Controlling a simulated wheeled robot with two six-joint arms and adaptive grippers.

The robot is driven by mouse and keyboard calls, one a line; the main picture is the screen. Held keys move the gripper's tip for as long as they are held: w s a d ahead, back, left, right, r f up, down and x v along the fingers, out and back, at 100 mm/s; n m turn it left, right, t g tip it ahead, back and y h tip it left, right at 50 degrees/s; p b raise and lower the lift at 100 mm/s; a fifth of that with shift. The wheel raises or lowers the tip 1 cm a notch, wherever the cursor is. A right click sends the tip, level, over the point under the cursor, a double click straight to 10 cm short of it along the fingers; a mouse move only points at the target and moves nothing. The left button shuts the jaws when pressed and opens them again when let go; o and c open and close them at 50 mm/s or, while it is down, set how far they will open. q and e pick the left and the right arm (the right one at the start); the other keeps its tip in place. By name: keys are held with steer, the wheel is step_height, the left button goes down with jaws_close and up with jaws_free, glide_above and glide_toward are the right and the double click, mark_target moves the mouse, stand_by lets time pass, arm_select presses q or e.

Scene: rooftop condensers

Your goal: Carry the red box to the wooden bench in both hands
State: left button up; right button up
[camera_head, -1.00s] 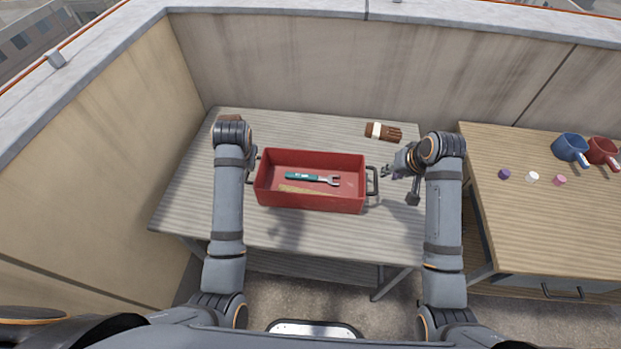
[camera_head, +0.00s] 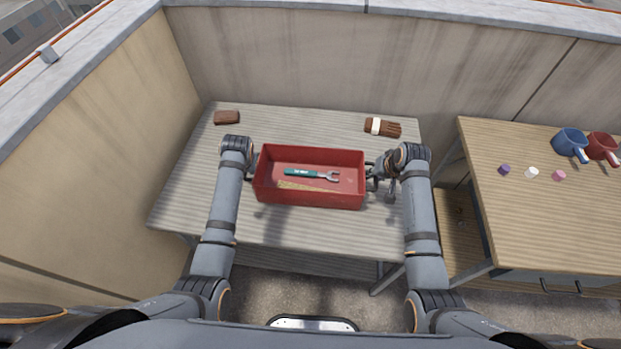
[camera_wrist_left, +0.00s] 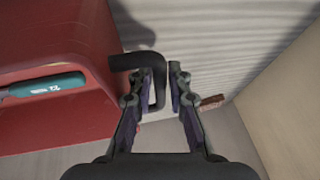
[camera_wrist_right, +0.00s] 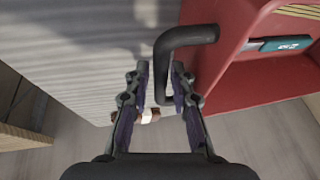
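The red box (camera_head: 311,204) rests on the grey slatted table (camera_head: 200,220) with a teal-handled wrench (camera_head: 312,173) inside. Its dark handles show in the left wrist view (camera_wrist_left: 158,92) and the right wrist view (camera_wrist_right: 163,75). My left gripper (camera_wrist_left: 162,75) is at the left handle, its fingers parted with the handle's bar between them. My right gripper (camera_head: 372,174) is at the right handle; in the right wrist view its fingers (camera_wrist_right: 160,75) are also parted either side of the bar. My left gripper's fingers are mostly hidden in the head view. The wooden bench (camera_head: 545,220) stands to the right.
A brown block (camera_head: 227,117) and a brown banded bundle (camera_head: 383,128) lie at the table's back. A gap separates table and bench. Walls enclose the left and back.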

arm_select(q)
steer(key=shift+c, duration=0.4)
arm_select(e)
steer(key=shift+c, duration=0.4)
arm_select(q)
jaws_close()
arm_select(e)
jaws_close()
arm_select(q)
steer(key=shift+w+r, duration=0.1)
steer(key=shift+r, duration=0.15)
arm_select(e)
steer(key=shift+w+r, duration=0.1)
steer(key=shift+r, duration=0.1)
